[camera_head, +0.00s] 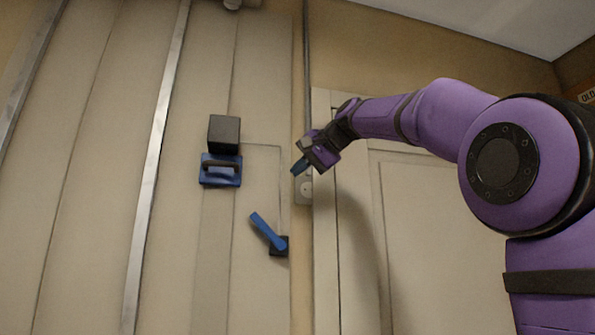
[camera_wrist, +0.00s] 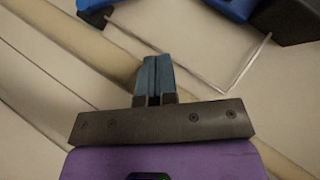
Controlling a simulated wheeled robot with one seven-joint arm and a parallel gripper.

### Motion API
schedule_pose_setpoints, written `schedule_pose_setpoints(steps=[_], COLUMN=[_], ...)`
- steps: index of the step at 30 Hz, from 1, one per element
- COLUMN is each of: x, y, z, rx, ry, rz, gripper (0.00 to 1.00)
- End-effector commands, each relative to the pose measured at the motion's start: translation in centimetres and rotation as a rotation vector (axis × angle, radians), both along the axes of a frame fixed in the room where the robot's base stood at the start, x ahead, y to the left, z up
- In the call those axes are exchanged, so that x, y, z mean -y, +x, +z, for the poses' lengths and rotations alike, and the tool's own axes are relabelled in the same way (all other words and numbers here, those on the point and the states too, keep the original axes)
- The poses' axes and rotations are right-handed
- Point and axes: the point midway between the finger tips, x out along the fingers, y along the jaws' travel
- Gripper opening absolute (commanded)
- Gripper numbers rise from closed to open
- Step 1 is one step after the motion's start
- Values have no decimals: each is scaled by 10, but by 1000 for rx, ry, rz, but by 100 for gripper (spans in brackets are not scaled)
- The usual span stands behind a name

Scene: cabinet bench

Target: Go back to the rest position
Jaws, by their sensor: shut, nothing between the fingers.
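My gripper (camera_head: 300,166) is at the end of my raised purple arm, near the narrow post between the panelled wall and the pale door. In the wrist view its two blue fingers (camera_wrist: 154,77) lie together, shut, with nothing between them. A blue lever handle (camera_head: 267,231) on a dark square base is on the panel, below and left of my gripper, and tilts down to the right. A blue bracket-shaped handle (camera_head: 220,170) is further left, just under a dark box (camera_head: 224,134). My gripper appears apart from both handles.
A pale panelled door (camera_head: 440,230) stands behind my arm on the right. A pale plate with a round part (camera_head: 306,188) is on the post just below my gripper. A metal strip (camera_head: 158,150) runs up the panels at left. Blue and dark parts (camera_wrist: 225,8) show at the wrist view's top.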

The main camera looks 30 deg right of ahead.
Motion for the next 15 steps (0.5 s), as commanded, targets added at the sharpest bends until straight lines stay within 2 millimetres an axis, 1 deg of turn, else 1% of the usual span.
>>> schedule_pose_setpoints(steps=[11,14,15], x=[-1,-5,-7], y=[-1,-8,-13], z=[-2,-15,-24], rx=[-3,-21,-35], ry=[-3,-24,-39], rz=[1,4,6], gripper=[0,0,0])
